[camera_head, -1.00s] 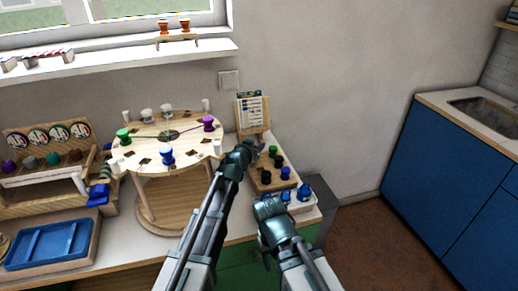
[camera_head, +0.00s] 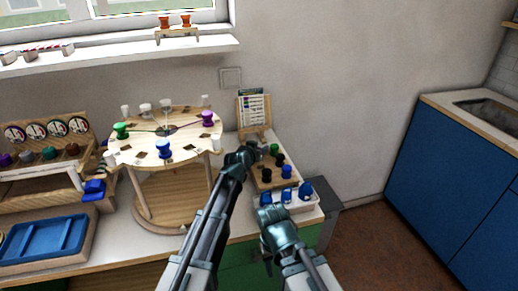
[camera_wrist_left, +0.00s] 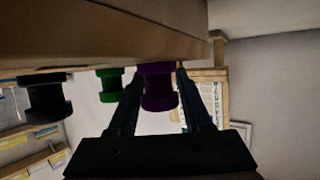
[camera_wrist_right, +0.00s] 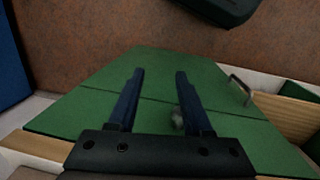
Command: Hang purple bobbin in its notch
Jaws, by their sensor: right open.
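In the left wrist view a purple bobbin (camera_wrist_left: 158,88) sits between the fingers of my left gripper (camera_wrist_left: 160,75). Whether the fingers press on it is unclear. In the head view my left gripper (camera_head: 250,154) is at the back left of a wooden peg tray (camera_head: 260,187), hiding that bobbin. Another purple bobbin (camera_head: 208,119) stands on the right side of the round wooden board (camera_head: 180,130), which has dark notch-like marks. My right gripper (camera_head: 268,212) is lower, in front of the tray; its open, empty fingers show in the right wrist view (camera_wrist_right: 158,75).
A green bobbin (camera_head: 273,149), black and blue ones stand on the tray beside my left gripper. A card on an easel (camera_head: 254,108) stands behind. Blue-topped items (camera_head: 305,191) are near my right gripper. A blue tray (camera_head: 45,240) lies at left. Floor at right is free.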

